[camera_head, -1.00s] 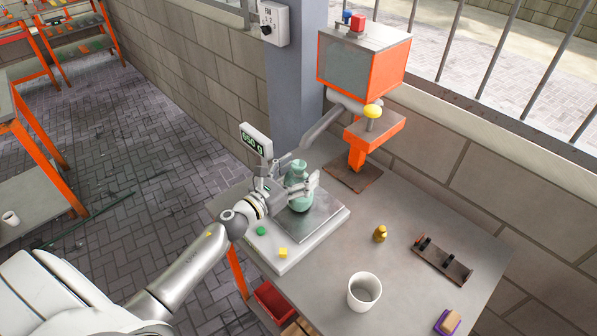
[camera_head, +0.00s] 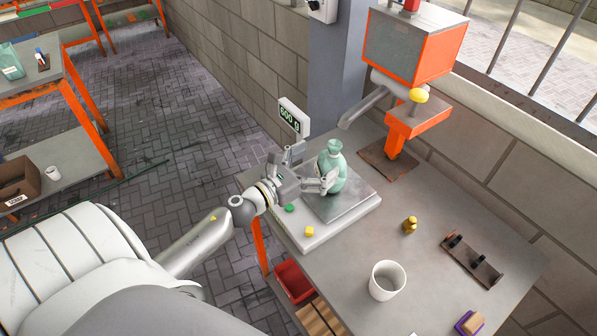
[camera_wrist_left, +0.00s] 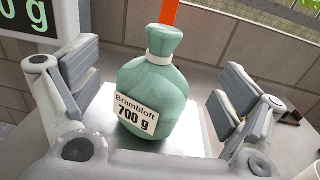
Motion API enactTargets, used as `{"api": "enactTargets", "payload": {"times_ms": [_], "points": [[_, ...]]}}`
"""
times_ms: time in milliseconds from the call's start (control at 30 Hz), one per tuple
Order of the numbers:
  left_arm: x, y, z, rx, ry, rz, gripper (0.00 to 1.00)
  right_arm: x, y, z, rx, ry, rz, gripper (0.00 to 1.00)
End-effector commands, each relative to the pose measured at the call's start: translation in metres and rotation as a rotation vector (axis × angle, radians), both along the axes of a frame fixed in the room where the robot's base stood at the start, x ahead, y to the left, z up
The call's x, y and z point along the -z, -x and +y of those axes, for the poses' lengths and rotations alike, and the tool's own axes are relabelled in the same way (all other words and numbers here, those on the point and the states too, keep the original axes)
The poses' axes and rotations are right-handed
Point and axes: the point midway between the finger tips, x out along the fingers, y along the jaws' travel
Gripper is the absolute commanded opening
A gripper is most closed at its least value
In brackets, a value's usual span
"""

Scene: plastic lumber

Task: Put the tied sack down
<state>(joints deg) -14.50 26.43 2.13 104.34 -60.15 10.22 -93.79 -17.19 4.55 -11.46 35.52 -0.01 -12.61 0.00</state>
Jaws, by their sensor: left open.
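The tied sack (camera_head: 333,169) is pale green with a white tie at its neck. It stands upright on the metal plate (camera_head: 352,199) of the bench scale. In the left wrist view the sack (camera_wrist_left: 153,85) shows a label reading "Brambloft 700 g". My left gripper (camera_head: 312,171) is open just left of the sack. In the wrist view its two fingers stand apart on either side of the sack, with gaps showing. The sack's far side is hidden. My right gripper is not in view.
The scale has a display (camera_head: 290,117) on a post behind the gripper. A green button (camera_head: 290,209) and a yellow button (camera_head: 309,231) sit on its base. A white cup (camera_head: 387,281), a brass weight (camera_head: 410,225) and an orange press (camera_head: 408,118) stand on the bench.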

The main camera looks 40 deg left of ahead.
Motion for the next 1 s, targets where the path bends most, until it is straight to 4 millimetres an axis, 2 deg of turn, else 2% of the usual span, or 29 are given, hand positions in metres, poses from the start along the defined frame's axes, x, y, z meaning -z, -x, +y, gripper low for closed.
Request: {"api": "enactTargets", "payload": {"times_ms": [200, 400, 600, 1000], "points": [[0.003, 0.033, 0.008, 0.001, -0.001, 0.002, 0.94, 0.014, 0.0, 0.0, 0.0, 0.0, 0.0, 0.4], [0.002, 0.053, 0.014, 0.0, -0.001, 0.0, 0.94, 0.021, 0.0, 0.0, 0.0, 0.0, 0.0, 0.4], [0.0, 0.06, 0.016, 0.001, -0.001, -0.001, 0.94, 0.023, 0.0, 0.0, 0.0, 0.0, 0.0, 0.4], [-0.001, 0.061, 0.016, 0.0, 0.0, 0.0, 0.94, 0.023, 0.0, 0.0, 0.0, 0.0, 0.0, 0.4]]}}
